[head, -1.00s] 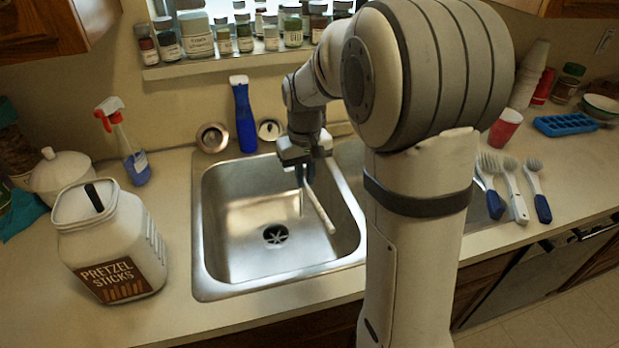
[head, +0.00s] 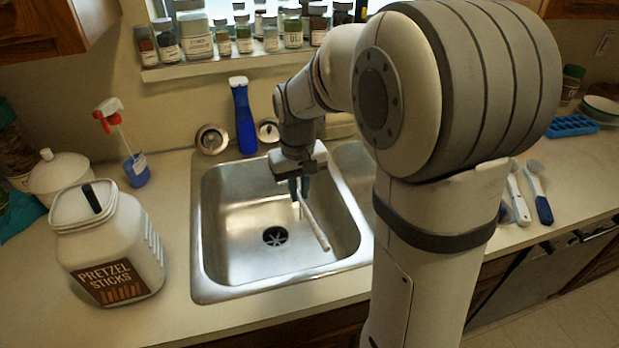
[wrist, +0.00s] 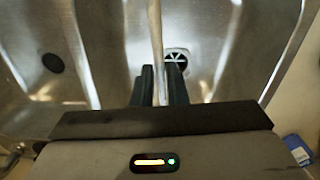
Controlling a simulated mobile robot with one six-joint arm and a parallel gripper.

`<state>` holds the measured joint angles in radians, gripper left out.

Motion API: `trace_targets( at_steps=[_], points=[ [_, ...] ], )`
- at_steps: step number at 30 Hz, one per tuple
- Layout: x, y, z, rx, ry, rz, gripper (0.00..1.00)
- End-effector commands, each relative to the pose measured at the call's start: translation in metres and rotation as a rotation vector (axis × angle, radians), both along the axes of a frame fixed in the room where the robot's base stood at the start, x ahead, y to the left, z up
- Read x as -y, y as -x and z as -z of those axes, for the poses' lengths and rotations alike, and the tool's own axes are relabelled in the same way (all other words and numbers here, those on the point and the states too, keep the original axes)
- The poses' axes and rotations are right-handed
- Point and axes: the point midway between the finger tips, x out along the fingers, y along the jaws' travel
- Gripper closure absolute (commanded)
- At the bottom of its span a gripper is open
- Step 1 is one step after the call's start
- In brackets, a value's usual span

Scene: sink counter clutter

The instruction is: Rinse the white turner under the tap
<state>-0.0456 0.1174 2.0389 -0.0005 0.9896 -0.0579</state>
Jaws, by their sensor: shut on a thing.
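My gripper (head: 299,189) is over the left sink basin and shut on the white turner. The turner (head: 317,226) shows as a thin pale strip slanting from the fingers down toward the front right of the basin. In the wrist view, the turner (wrist: 156,28) runs away from between the dark fingers (wrist: 160,78), passing beside the drain (wrist: 176,56). I cannot tell whether its far end touches the basin. The steel sink (head: 207,288) has two basins. The tap is not clearly visible; my arm covers the area behind the sink. No water stream shows.
A blue bottle (head: 243,118) stands behind the sink. A pretzel jar (head: 110,245) and a spray bottle (head: 133,160) stand at left. Brushes (head: 541,195) lie on the right counter, partly behind my arm. Jars (head: 199,38) line the sill.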

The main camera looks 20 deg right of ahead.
Motion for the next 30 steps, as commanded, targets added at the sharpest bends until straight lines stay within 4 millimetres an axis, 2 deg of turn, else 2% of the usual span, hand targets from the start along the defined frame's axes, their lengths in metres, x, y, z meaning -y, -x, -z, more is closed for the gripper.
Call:
trace_targets(
  at_steps=[8, 24, 30],
  points=[
    [0.0, 0.0, -0.002, 0.0, 0.0, 0.0, 1.0],
    [-0.014, 0.021, -0.046, 0.001, 0.0, -0.001, 1.0],
    [-0.016, 0.025, -0.051, 0.0, 0.0, 0.0, 1.0]
  ],
)
